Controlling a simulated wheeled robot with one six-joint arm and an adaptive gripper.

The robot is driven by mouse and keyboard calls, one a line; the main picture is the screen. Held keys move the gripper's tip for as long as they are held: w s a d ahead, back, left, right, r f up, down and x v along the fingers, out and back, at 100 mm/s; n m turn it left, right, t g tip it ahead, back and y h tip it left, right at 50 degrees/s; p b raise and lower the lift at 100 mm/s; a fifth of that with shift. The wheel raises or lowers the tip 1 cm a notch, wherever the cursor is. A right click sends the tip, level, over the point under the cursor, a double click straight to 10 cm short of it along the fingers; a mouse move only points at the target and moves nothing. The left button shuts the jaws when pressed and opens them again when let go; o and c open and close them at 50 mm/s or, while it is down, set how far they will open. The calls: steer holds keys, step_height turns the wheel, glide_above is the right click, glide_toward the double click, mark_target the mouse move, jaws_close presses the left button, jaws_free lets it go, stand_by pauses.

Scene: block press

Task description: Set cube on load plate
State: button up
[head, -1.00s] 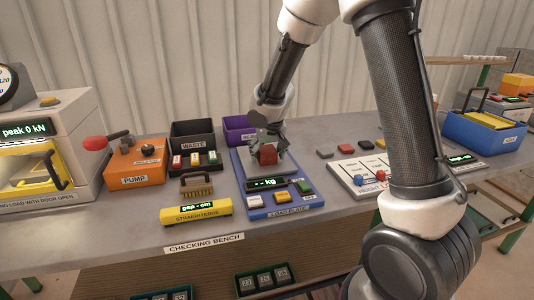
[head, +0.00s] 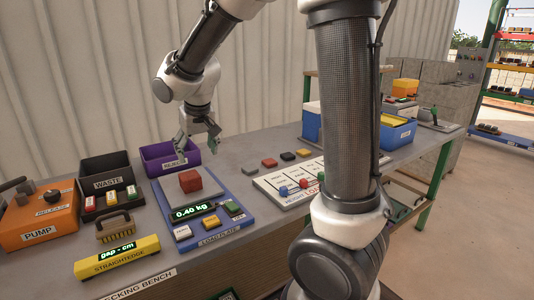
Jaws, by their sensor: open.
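A red cube (head: 190,181) sits upright on the grey plate of the blue load plate (head: 220,217) unit. The unit's display (head: 190,210) reads 0.40 kg. My gripper (head: 198,152) is open and empty. It hangs above and behind the cube, near the purple bin, apart from the cube.
A purple bin (head: 157,160) and a black waste bin (head: 104,170) stand behind and left of the load plate. A yellow straightedge (head: 117,256), a brush (head: 115,229) and an orange pump (head: 42,214) are at left. A white board with colored knobs (head: 270,187) lies to the right.

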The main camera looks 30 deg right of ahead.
steer(key=s+d+r, duration=0.2)
steer(key=s+d, duration=0.2)
steer(key=s, duration=0.5)
steer(key=s+d+r, duration=0.2)
steer(key=s+d, duration=0.2)
steer(key=s, duration=0.5)
steer(key=s+d+r, duration=0.2)
steer(key=s+d, duration=0.3)
steer(key=s, duration=0.4)
steer(key=shift+s, duration=0.25)
